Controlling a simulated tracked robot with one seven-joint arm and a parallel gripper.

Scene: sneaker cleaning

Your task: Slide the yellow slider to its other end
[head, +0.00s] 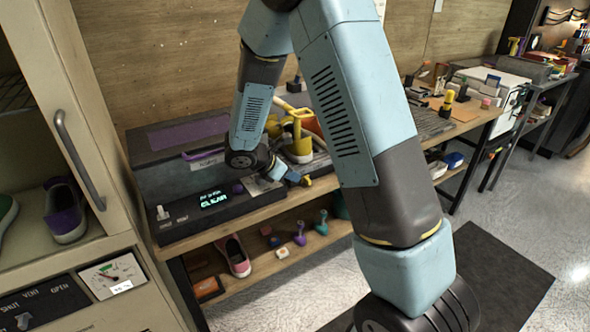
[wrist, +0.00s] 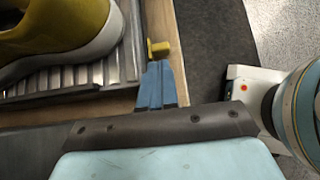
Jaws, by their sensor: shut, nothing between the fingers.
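The yellow slider (wrist: 159,48) is a small block at the bench's front edge, just beyond my fingertips in the wrist view. It also shows as a small yellow piece (head: 306,181) in the head view. My gripper (wrist: 157,66) has its blue fingers shut together with nothing between them. The tips are right by the slider; I cannot tell whether they touch it. In the head view my gripper (head: 294,177) is low at the bench front. The slider's track is not clearly visible.
A yellow sneaker (wrist: 62,28) stands on a ribbed metal tray (wrist: 90,74) left of my fingers. A dark box with a lit display (head: 213,199) is to the left on the bench. Shoes and small items lie on the shelf below. Open floor (head: 300,297) lies in front.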

